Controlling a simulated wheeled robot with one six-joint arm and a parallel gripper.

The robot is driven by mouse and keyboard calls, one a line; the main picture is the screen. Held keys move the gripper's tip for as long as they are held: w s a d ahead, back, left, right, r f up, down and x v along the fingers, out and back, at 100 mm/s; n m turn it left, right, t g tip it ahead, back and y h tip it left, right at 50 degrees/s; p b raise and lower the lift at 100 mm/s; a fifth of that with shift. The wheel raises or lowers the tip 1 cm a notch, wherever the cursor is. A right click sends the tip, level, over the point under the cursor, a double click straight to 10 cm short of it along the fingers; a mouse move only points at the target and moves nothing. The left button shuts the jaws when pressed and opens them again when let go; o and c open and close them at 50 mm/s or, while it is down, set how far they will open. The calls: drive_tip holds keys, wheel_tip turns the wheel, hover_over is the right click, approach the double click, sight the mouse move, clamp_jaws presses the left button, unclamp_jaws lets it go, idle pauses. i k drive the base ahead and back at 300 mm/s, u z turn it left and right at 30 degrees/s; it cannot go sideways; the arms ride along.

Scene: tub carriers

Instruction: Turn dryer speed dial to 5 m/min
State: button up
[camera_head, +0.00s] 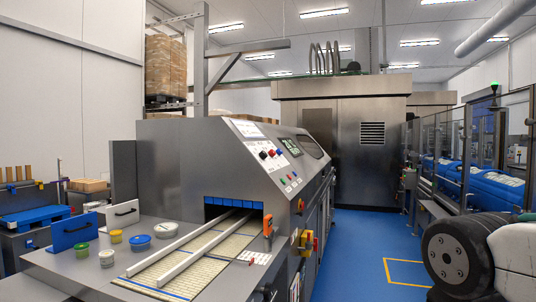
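The dryer (175,157) is a grey metal machine with a sloped front panel and a conveyor opening with blue flaps. On its panel is a row of small dark and red knobs (270,153), below a white label. A small dark display (290,146) with greenish digits sits to their right. Lower on the panel are small red and green buttons (287,181). I cannot tell which control is the speed dial, nor read its setting. My gripper is not in view; only a dark round joint and a white link of my arm show at the lower right.
A conveyor belt (205,256) with guide rails leads into the dryer. Several small tubs (139,242) stand on the metal table left of it. An orange-handled part (267,226) stands beside the belt. Blue floor (350,255) is clear right of the dryer; glass-guarded machinery (455,150) stands beyond.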

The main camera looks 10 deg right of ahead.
sight(263, 155)
drive_tip(key=z, duration=0.55)
drive_tip(key=i, duration=0.8)
drive_tip(key=z, duration=0.5)
drive_tip(key=i, duration=1.75)
drive_tip(key=u, duration=0.25)
